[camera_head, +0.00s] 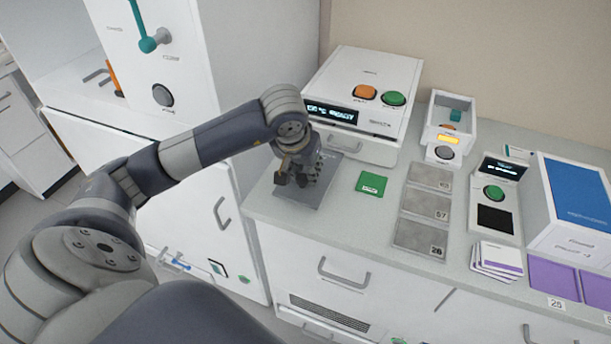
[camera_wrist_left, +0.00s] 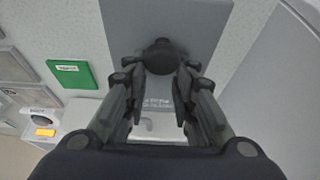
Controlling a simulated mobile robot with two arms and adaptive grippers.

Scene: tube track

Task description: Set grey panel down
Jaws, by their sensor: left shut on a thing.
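The grey panel (camera_head: 315,190) is a flat plate at the left end of the counter, in front of the white device with orange and green buttons. In the left wrist view the panel (camera_wrist_left: 203,22) lies under my fingers, with a dark round knob (camera_wrist_left: 160,57) on it. My left gripper (camera_head: 297,178) is over the panel, its fingers shut around the knob. The panel looks flat on or just above the counter; I cannot tell which. Part of it is hidden behind the gripper. My right gripper is not in view.
A green card (camera_head: 371,184) lies right of the panel. Grey numbered plates (camera_head: 425,205) lie further right. The white device (camera_head: 362,90) stands behind the panel, and a tall white cabinet (camera_head: 215,60) stands to the left. Bare counter (camera_head: 345,215) shows in front of the green card.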

